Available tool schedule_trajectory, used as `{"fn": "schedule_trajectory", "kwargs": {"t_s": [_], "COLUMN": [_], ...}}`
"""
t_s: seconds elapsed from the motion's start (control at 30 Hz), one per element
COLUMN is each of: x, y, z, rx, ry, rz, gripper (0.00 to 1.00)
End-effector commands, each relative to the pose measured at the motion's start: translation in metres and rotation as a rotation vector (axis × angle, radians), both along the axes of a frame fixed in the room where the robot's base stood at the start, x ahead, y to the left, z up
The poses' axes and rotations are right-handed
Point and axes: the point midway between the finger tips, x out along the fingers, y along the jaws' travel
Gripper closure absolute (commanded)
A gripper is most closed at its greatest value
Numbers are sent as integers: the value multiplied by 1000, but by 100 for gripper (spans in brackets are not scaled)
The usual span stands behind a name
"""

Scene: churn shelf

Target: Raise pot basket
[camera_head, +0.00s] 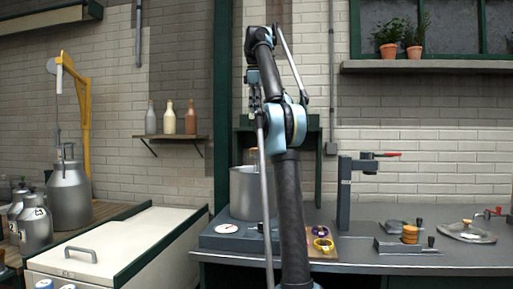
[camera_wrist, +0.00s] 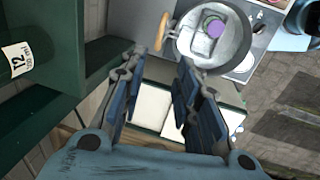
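A tall grey metal pot (camera_head: 243,194) stands on a grey base unit at the left end of the counter, partly hidden behind my arm. A small tan piece (camera_head: 250,155) shows just above its rim. In the wrist view the round pot (camera_wrist: 240,42) is at the top, with a purple and green round item (camera_wrist: 215,28) inside. A tan wooden handle (camera_wrist: 162,32) is at the pot's left edge; I cannot make out the basket itself clearly. My gripper (camera_wrist: 158,66) is open and empty, its two blue-padded fingers well apart and apart from the handle.
A dark green post (camera_wrist: 45,20) with a label is close on the left in the wrist view. A grey stand with a red lever (camera_head: 345,190) is right of the pot. A white chest (camera_head: 115,242) and milk cans (camera_head: 68,195) are at left.

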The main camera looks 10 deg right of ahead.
Motion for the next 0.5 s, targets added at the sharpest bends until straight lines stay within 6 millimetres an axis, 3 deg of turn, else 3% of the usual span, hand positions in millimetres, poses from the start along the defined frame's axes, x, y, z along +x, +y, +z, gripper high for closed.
{"fn": "schedule_trajectory", "kwargs": {"t_s": [0.17, 0.5], "x": [2, 7], "y": [-3, -6], "z": [-5, -36], "rx": [-1, -1], "ry": [0, 0], "rz": [1, -2], "gripper": [70, 70]}}
